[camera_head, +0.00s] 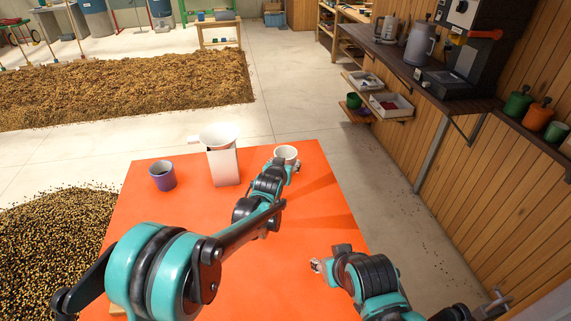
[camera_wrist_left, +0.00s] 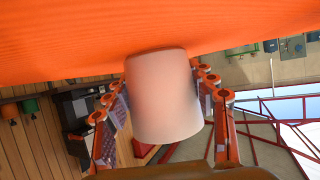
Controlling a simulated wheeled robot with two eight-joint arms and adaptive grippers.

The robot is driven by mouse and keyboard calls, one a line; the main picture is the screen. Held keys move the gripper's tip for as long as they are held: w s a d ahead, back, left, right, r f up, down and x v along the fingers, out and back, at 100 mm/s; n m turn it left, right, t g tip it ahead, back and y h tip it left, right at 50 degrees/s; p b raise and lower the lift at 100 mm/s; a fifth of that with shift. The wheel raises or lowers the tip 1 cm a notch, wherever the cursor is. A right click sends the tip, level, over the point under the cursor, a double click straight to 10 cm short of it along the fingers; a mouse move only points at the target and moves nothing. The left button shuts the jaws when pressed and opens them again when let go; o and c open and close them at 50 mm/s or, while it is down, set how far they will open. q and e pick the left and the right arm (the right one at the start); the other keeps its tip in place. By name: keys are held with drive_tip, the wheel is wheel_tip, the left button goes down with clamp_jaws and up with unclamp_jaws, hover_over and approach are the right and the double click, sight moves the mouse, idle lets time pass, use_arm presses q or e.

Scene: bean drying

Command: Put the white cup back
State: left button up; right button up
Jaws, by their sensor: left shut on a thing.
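The white cup (camera_head: 287,152) is at the far right part of the orange table (camera_head: 310,220). My left gripper (camera_head: 284,163) is shut on it. In the left wrist view the white cup (camera_wrist_left: 163,95) fills the space between the two fingers of the left gripper (camera_wrist_left: 163,110), with a finger on each side. The picture there is upside down, with the orange table above. I cannot tell whether the cup's base touches the table. My right gripper (camera_head: 316,266) is low over the table's right side, away from the cup; its fingers are too small to read.
A white dripper (camera_head: 219,134) on a white box-like stand (camera_head: 224,167) is left of the cup. A purple cup (camera_head: 162,176) stands farther left. A counter (camera_head: 400,64) with a kettle (camera_head: 387,30) and machine runs along the right wall. The table's middle is partly covered by my left arm.

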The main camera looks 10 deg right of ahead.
use_arm(q)
drive_tip(key=o, duration=1.2)
drive_tip(key=shift+f, duration=0.15)
use_arm(e)
drive_tip(key=shift+f, duration=0.15)
use_arm(q)
drive_tip(key=shift+o, duration=0.2)
